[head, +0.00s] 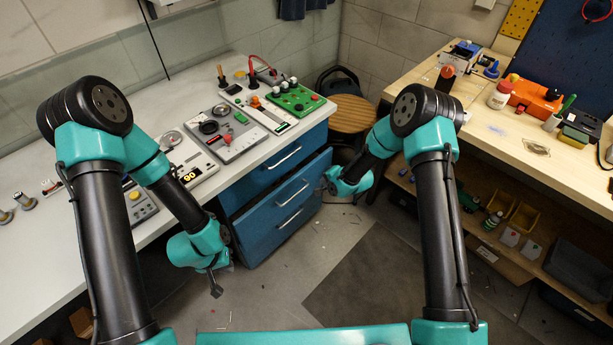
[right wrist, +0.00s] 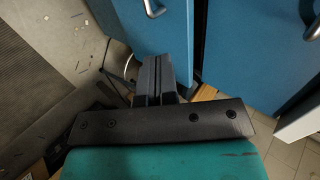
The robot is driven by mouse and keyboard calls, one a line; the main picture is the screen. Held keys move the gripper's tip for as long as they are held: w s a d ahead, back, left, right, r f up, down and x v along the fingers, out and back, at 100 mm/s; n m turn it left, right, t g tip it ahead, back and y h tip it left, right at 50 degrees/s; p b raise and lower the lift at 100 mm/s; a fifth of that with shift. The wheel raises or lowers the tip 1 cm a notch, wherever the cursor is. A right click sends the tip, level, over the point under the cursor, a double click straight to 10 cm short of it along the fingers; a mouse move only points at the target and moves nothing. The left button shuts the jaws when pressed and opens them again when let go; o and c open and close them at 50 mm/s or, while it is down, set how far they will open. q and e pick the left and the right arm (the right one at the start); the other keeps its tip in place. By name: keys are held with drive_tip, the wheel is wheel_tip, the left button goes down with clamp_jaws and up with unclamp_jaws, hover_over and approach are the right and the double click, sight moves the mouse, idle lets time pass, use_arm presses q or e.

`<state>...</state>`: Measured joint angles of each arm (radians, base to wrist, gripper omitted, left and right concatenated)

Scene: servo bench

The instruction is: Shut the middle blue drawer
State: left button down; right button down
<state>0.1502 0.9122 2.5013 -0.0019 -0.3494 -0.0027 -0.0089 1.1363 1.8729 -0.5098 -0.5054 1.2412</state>
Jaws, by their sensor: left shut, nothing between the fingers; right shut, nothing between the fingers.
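The middle blue drawer (head: 275,194) is in the cabinet under the white bench, with a silver bar handle. Its front stands out past the top drawer's front (head: 272,163), so it is partly open. My right gripper (head: 327,184) is shut and empty by the right end of the drawer fronts. In the right wrist view its closed fingers (right wrist: 158,72) overlap a blue front with a handle (right wrist: 152,9); I cannot tell whether they touch it. My left gripper (head: 216,291) is shut and empty, pointing down in front of the cabinet, low near the floor.
The white bench (head: 75,205) carries several control panels and devices. A round wooden stool (head: 352,112) stands behind my right arm. A wooden workbench (head: 485,130) with tools and shelves is on the right. The floor (head: 365,265) in front of the drawers is mostly clear.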

sight(302, 176)
drive_tip(key=x, duration=0.3)
drive_tip(key=r+x, duration=0.1)
drive_tip(key=x, duration=0.3)
drive_tip(key=w+a+x, duration=0.1)
drive_tip(key=x, duration=0.2)
drive_tip(key=shift+w+a+r, duration=0.1)
drive_tip(key=shift+w+a, duration=0.05)
drive_tip(key=shift+w, duration=0.05)
drive_tip(key=shift+w+a, duration=0.3)
